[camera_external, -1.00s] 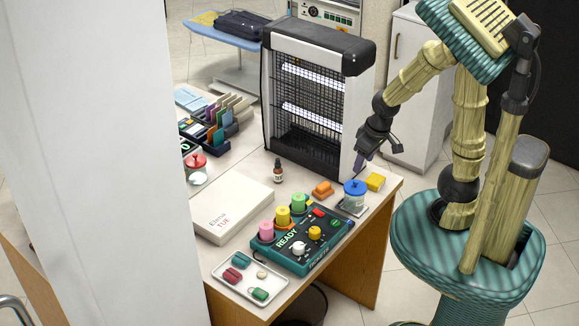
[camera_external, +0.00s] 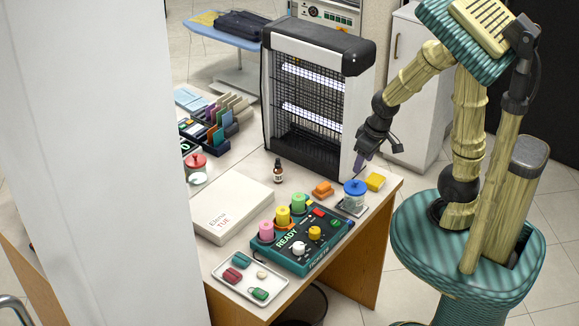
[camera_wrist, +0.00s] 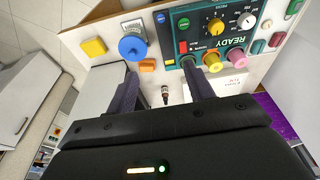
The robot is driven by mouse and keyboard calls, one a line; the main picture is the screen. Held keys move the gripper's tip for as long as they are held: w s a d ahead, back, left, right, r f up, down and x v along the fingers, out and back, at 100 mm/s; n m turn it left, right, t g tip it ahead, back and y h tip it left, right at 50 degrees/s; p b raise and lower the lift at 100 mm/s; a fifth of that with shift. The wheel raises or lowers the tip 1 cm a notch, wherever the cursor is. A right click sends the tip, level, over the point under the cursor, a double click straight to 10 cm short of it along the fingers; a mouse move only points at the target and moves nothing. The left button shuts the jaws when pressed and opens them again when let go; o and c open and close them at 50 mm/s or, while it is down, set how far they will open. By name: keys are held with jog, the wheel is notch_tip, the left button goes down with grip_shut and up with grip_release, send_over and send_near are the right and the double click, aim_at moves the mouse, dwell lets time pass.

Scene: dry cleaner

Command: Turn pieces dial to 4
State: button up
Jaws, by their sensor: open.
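The teal console marked READY (camera_external: 325,256) lies on the counter near its front right edge. Its top carries a yellow dial (camera_external: 315,232) and a white dial (camera_external: 298,248). The wrist view shows the yellow dial (camera_wrist: 215,27) and white dial (camera_wrist: 248,20) too, upside down. Their labels are too small to read, so I cannot tell which is the pieces dial or its setting. My gripper (camera_external: 364,158) is open and empty, up and right of the console, apart from it. In the wrist view its two dark fingers (camera_wrist: 160,78) stand apart with nothing between them.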

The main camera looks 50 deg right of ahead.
jog(key=n, duration=0.1)
jog(key=n+g+p, duration=0.3)
jog(key=n+p, duration=0.4)
jog(key=n, duration=2.1)
send_over(314, 230)
jog(key=shift+w+a+f, duration=0.15)
jog(key=shift+f, duration=0.7)
jog(key=f, duration=0.5)
jog(key=f+b, duration=0.1)
jog(key=f, duration=0.5)
jog(key=f+b, duration=0.1)
jog(key=f, duration=0.5)
jog(key=shift+s+d+f, duration=0.2)
jog(key=shift+d, duration=0.05)
jog(key=c, duration=1)
